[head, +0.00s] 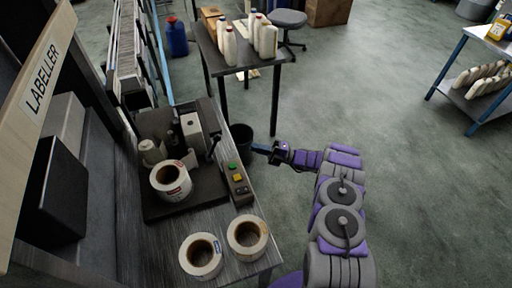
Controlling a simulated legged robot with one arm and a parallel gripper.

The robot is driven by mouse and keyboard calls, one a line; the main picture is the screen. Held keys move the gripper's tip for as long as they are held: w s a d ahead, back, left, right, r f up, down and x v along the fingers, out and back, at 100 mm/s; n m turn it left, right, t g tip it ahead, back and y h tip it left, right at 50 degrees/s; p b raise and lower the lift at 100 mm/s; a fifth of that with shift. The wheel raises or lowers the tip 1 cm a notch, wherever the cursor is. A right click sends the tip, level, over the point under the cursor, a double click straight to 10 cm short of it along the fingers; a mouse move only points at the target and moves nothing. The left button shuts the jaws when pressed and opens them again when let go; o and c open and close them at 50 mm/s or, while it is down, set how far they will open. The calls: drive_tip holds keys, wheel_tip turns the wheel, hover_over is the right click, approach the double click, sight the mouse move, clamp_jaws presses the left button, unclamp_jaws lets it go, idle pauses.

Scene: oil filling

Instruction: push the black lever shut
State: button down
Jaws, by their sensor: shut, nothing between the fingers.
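The labelling machine sits on a dark base plate (170,210) on the table at left. A thin black lever (213,147) stands at the machine's right side, near a white block (193,136). It is small in the picture, and I cannot tell its exact angle. My gripper (258,148) is shut and empty. In the picture it is to the right of the lever, apart from it, beyond the table's right edge. My purple and grey arm reaches in from the lower right.
Two loose label rolls (200,256) (248,238) lie in front; another roll (171,181) is on the machine. A black bin (242,138) stands behind my gripper. Open floor lies right.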

drive_tip(key=b+x, duration=0.1)
drive_tip(key=x, duration=1)
drive_tip(key=shift+b, duration=0.4)
drive_tip(key=shift+s+a+r, duration=0.1)
drive_tip(key=shift+a+r, duration=0.05)
drive_tip(key=shift+r, duration=0.05)
wheel_tip(320, 180, up, 4)
drive_tip(key=n+g+h+p, duration=0.1)
drive_tip(key=n+h+p, duration=0.2)
drive_tip(key=h+p, duration=0.5)
hover_over(213, 147)
drive_tip(key=s+p, duration=0.1)
drive_tip(key=s, duration=0.1)
drive_tip(key=y, duration=0.1)
drive_tip(key=shift+s+a+f+n+h+p, duration=0.2)
drive_tip(key=shift+a+h+p, duration=0.15)
drive_tip(key=shift+a+p, duration=0.25)
drive_tip(key=shift+s+a+f+n+h+p, duration=0.1)
drive_tip(key=shift+a+n+h+p, duration=0.2)
drive_tip(key=shift+a, duration=0.4)
